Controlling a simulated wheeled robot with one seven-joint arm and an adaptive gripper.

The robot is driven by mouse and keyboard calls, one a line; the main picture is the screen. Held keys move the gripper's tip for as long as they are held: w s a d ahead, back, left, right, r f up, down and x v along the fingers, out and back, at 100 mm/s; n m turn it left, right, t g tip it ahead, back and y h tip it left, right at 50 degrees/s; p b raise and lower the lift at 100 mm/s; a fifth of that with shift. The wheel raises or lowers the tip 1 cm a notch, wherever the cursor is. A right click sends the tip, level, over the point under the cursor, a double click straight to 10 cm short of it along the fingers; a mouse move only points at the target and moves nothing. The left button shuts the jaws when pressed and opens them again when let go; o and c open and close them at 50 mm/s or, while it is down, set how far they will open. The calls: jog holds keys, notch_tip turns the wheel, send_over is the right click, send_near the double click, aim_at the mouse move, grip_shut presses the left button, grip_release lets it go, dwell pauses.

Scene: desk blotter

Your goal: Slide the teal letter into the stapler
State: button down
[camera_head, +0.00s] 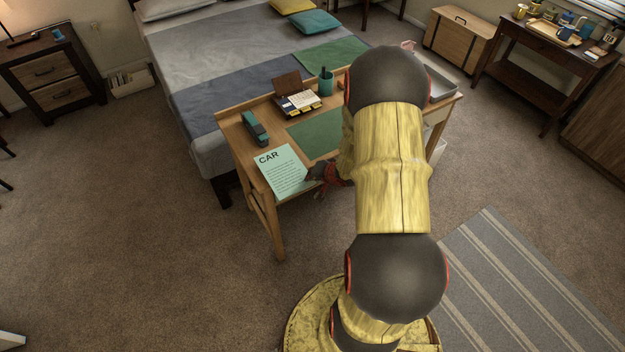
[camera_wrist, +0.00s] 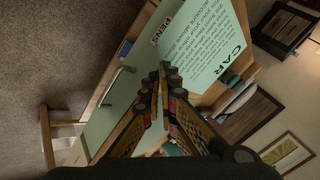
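The teal letter (camera_head: 280,176), a pale sheet headed "CAR", is over the front left corner of the desk in the head view. It also shows in the wrist view (camera_wrist: 207,50), printed side visible. My gripper (camera_head: 322,173) is at the letter's lower right corner. In the wrist view my gripper's fingertips (camera_wrist: 168,72) are together at the letter's edge and appear to pinch it. The teal and black stapler (camera_head: 255,128) stands on the left part of the desk, beyond the letter's top edge and apart from it. Its jaw opening is too small to make out.
The wooden desk (camera_head: 237,131) has a green blotter (camera_head: 317,135), a card organiser (camera_head: 299,103) and a teal pen cup (camera_head: 326,83). A grey tray (camera_head: 441,84) is on its right end. A bed (camera_head: 215,60) stands behind. My arm hides the desk's right middle.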

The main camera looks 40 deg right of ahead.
aim_at(296, 159)
jog(key=shift+p, duration=0.35)
jog(key=shift+w+d+f+p, duration=0.1)
jog(key=shift+w+d+p, duration=0.15)
jog(key=shift+w, duration=0.45)
jog(key=shift+w+d+f+p, duration=0.1)
jog(key=shift+w+p, duration=0.1)
jog(key=shift+w, duration=0.45)
jog(key=shift+w+d+f+p, duration=0.1)
jog(key=shift+w+d+p, duration=0.15)
jog(key=shift+w, duration=0.45)
jog(key=shift+p, duration=1.15)
jog(key=shift+w, duration=0.15)
dwell(0.5)
jog(key=shift+w+d+f+p, duration=0.15)
jog(key=shift+w+d+p, duration=0.15)
jog(key=shift+w, duration=0.7)
jog(key=shift+w+d+f+p, duration=0.15)
jog(key=shift+w+p, duration=0.1)
jog(key=shift+w, duration=0.8)
jog(key=shift+w+d+f+p, duration=0.15)
jog(key=shift+w+d+p, duration=0.15)
jog(key=shift+w, duration=0.7)
jog(key=c, duration=2.3)
grip_release()
jog(key=shift+c, duration=0.2)
